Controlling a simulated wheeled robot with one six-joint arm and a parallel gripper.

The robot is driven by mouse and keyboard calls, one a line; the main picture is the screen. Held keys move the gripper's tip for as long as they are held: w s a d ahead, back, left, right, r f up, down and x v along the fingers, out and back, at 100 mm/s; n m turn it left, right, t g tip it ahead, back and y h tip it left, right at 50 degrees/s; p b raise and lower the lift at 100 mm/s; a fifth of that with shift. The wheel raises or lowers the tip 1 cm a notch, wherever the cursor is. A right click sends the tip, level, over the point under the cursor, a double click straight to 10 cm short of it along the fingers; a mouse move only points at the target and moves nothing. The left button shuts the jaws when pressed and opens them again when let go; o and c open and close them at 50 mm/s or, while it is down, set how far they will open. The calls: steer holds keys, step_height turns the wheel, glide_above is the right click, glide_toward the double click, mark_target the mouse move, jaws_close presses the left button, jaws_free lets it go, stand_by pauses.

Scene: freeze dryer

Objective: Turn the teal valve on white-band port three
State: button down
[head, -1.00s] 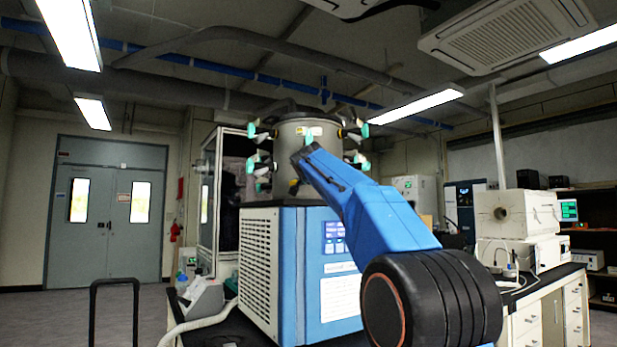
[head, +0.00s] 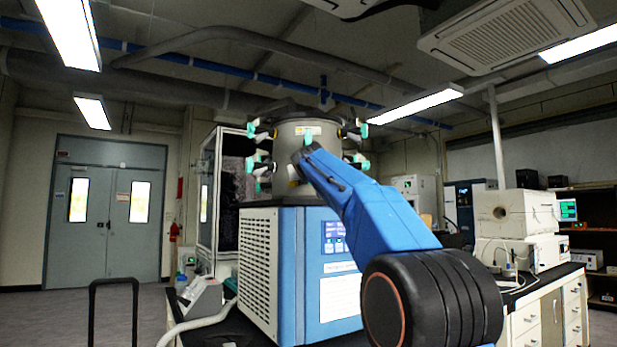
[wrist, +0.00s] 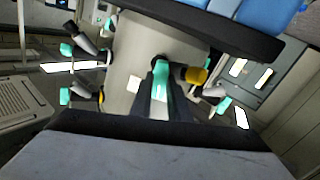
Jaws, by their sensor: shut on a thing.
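The freeze dryer's grey drum (head: 297,128) carries several ports with teal valves around its side, such as a teal valve (head: 262,169) at its left. In the wrist view, my gripper (wrist: 161,88) is at the drum wall, its dark fingers on either side of a teal valve (wrist: 161,68). It is shut on this valve. A white patch (wrist: 159,108) shows between the fingers below the teal. I cannot read the port's number.
A yellow part (wrist: 195,75) sits close to the right of the fingers in the wrist view. Other teal valves (wrist: 66,49) stick out at left. The dryer's blue and white cabinet (head: 290,270) stands under the drum. A bench (head: 545,310) is at right.

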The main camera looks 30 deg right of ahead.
steer(key=n, duration=0.9)
steer(key=shift+d, duration=0.1)
steer(key=shift+n, duration=0.3)
stand_by(0.4)
steer(key=c, duration=1.7)
jaws_free()
steer(key=v, duration=1.7)
steer(key=shift+s+f, duration=0.1)
steer(key=shift+s, duration=0.1)
